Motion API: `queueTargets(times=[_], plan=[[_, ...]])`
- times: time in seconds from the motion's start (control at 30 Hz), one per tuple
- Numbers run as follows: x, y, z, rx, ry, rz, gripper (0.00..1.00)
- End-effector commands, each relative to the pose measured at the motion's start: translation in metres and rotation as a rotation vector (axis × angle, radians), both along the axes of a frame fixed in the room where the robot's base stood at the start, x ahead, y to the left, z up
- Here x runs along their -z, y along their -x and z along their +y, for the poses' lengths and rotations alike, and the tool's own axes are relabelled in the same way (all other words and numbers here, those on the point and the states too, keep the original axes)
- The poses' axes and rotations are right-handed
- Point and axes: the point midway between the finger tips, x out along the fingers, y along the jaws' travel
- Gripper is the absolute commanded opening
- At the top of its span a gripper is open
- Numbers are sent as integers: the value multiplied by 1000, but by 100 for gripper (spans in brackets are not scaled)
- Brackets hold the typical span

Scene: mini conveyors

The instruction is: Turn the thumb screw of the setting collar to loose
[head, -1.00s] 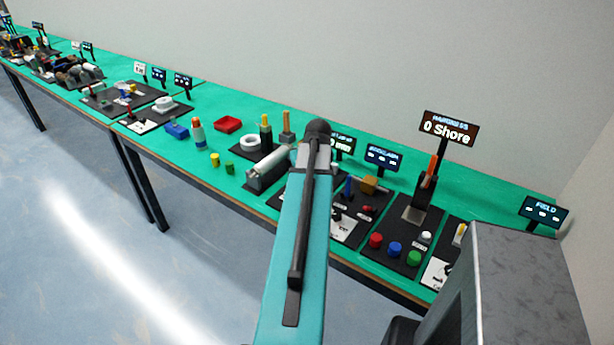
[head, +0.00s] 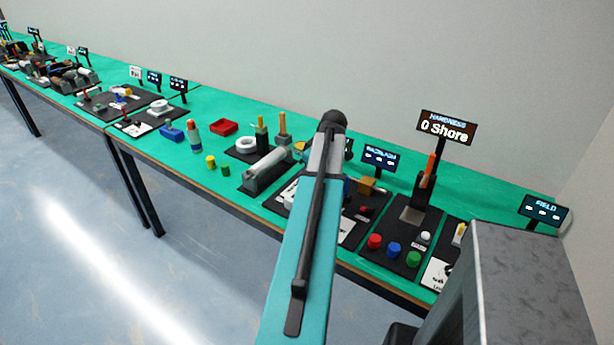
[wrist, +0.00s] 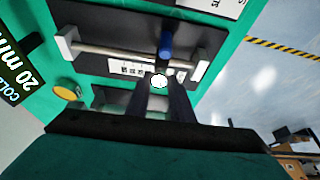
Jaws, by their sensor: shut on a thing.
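In the wrist view, a pale rod (wrist: 115,52) runs between two light end blocks on a black base. A blue collar (wrist: 166,44) sits on the rod right of its middle. My gripper (wrist: 160,84) points at the rod from below in the picture, with its dark fingers close together. They are shut on a small whitish round piece, which looks like the thumb screw (wrist: 158,79), just below the collar. Its turned position cannot be told. In the head view, my arm hides the gripper and most of this station.
A tilted display (wrist: 18,82) reads "20 mm" at the left of the wrist view, near a yellow knob (wrist: 67,91). A scale strip (wrist: 128,68) lies beside the rod. In the head view, a button panel (head: 394,248) and a "0 Shore" display (head: 446,127) stand to the right.

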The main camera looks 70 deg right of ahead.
Motion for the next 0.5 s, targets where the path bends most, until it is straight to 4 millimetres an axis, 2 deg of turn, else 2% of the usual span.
queueTargets(times=[0.47,0.5], plan=[[1,4,0,-20,-3,7,0],[1,4,0,-20,-3,7,22]])
